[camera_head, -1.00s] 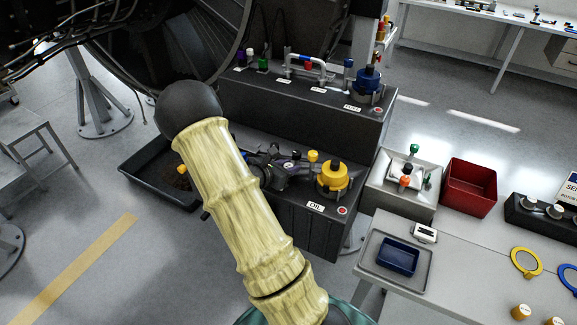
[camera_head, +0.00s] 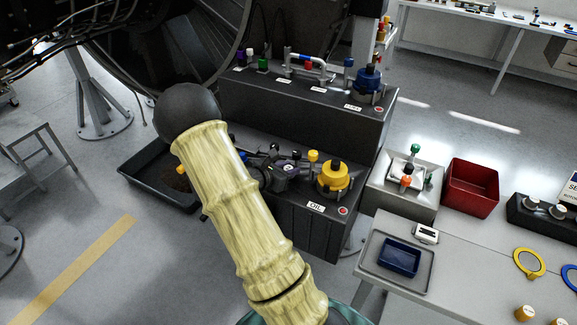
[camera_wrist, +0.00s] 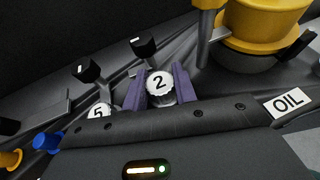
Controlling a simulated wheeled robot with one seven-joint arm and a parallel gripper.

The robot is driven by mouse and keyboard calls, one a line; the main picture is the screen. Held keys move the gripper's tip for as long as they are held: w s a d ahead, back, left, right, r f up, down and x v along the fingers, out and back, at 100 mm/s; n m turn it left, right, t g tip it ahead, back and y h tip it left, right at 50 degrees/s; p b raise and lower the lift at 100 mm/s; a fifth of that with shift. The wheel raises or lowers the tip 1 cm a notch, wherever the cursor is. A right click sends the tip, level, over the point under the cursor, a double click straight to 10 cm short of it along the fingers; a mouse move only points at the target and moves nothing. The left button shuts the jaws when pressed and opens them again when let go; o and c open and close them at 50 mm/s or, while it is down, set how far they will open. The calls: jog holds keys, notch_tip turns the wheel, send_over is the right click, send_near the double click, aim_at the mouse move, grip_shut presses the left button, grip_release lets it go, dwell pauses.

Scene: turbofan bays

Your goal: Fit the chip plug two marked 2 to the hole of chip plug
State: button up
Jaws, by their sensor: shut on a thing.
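The chip plug two (camera_wrist: 159,81) is a white, ridged round cap marked 2, in the middle of the wrist view. The purple fingers of my gripper (camera_wrist: 161,92) stand on both sides of it and are shut on it. Its lower end is hidden, so I cannot tell whether it sits in a hole. A white cap marked 5 (camera_wrist: 99,111) is to the left. In the head view my gripper (camera_head: 287,170) is over the lower black step, left of the yellow cap, partly hidden by my arm.
Two black-topped levers (camera_wrist: 143,45) (camera_wrist: 88,69) rise behind the plug. The big yellow cap (camera_wrist: 262,25) is close on the right. A dark ledge with an OIL label (camera_wrist: 288,102) runs in front. A grey tray (camera_head: 424,268) lies on the table at right.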

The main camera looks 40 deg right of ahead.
jog(key=shift+f+b, duration=0.45)
jog(key=shift+b, duration=0.1)
jog(key=o, duration=1.4)
jog(key=shift+o, duration=0.2)
jog(key=shift+r, duration=0.1)
